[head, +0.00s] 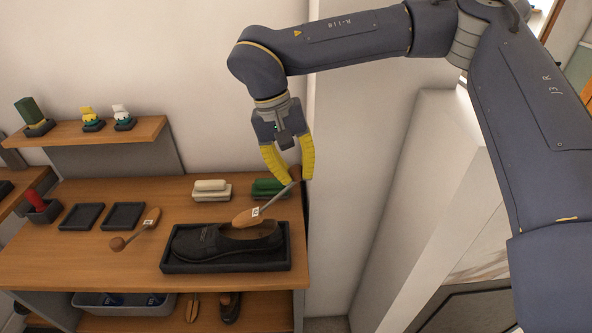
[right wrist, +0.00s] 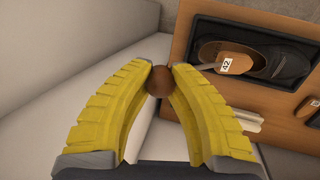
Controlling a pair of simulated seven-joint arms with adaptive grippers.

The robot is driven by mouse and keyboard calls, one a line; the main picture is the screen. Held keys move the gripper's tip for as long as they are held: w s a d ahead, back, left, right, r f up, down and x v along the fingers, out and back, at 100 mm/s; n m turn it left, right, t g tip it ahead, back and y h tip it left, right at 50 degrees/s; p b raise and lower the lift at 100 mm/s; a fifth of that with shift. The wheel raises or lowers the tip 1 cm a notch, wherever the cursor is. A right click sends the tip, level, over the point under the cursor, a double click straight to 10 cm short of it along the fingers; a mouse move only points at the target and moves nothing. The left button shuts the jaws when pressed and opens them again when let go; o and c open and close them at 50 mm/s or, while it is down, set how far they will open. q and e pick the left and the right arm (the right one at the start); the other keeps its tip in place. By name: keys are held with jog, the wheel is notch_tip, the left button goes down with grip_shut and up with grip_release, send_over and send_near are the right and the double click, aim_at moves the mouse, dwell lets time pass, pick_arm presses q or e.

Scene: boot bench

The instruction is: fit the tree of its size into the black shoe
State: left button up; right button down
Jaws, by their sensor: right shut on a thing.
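The black shoe (head: 200,246) lies in a dark tray (head: 225,267) on the bench, toe to the left, opening up; it also shows in the right wrist view (right wrist: 262,62). My right gripper (head: 291,170) is shut on the round brown knob (right wrist: 159,82) of a wooden shoe tree (head: 245,217). The tree slants down to the left, its front part over the shoe's opening; I cannot tell whether it touches the shoe. Its white label (right wrist: 226,66) seems to read 42. A second tree (head: 151,217) lies on the bench left of the tray. My left gripper is out of view.
Two empty dark trays (head: 82,217) lie at the left beside a red item in a holder (head: 42,209). A cream brush (head: 210,189) and a green brush (head: 270,187) lie behind the shoe. A shelf (head: 95,132) stands above the bench's back left. A wall edge borders the right.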

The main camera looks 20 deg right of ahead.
aim_at(293, 185)
jog(key=shift+f, duration=3.05)
jog(key=shift+w+a+f+y, duration=0.1)
jog(key=shift+a+f+y, duration=0.2)
jog(key=shift+f, duration=0.25)
jog(key=shift+a+f+y, duration=0.15)
jog(key=shift+f+y, duration=0.15)
jog(key=shift+f, duration=0.2)
jog(key=shift+a+f, duration=0.15)
jog(key=shift+f, duration=0.1)
dwell(0.7)
